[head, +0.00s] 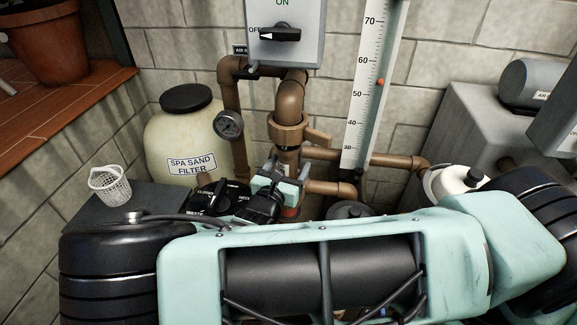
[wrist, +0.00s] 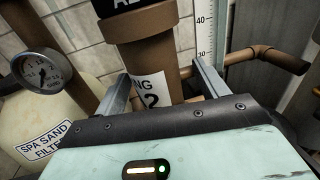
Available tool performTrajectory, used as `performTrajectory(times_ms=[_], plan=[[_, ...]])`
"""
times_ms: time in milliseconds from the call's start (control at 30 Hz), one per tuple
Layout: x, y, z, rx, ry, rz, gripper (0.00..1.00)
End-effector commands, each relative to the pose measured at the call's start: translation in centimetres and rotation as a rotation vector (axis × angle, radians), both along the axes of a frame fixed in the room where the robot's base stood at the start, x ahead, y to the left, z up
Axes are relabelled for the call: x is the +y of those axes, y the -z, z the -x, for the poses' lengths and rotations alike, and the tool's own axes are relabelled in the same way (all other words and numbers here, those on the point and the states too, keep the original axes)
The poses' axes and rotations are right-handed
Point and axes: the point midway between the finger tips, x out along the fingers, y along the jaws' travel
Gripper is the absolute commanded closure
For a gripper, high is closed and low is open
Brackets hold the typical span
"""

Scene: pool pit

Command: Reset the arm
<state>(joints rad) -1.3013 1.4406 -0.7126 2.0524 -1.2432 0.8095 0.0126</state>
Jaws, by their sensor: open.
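My gripper (head: 281,178) shows in the head view beyond my teal arm link, in front of the brown pipework. In the wrist view my gripper (wrist: 158,80) is open, with its two metal fingers spread to either side of a brown vertical pipe (wrist: 151,58) that bears a white label. I cannot tell whether the fingers touch the pipe. Nothing is seen held. My arm covers much of the lower half of the head view and hides what lies below it.
A cream spa sand filter (head: 190,140) and a gauge (head: 229,124) stand left of the pipes. A grey switch box (head: 285,30) hangs above. A white scale (head: 368,85) stands to the right. A white basket (head: 110,185) sits on a dark block (head: 90,215) at left.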

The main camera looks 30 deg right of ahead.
Motion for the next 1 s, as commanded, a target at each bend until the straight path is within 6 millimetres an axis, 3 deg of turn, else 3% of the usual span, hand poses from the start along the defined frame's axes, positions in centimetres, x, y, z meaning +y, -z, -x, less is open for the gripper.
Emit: performTrajectory(times_ms=[367,1000], plan=[[0.2,-0.1,0.2,-0.001,-0.001,-0.001,0.27],[2.7,-0.1,3.6,0.0,-0.002,0.0,0.27]])
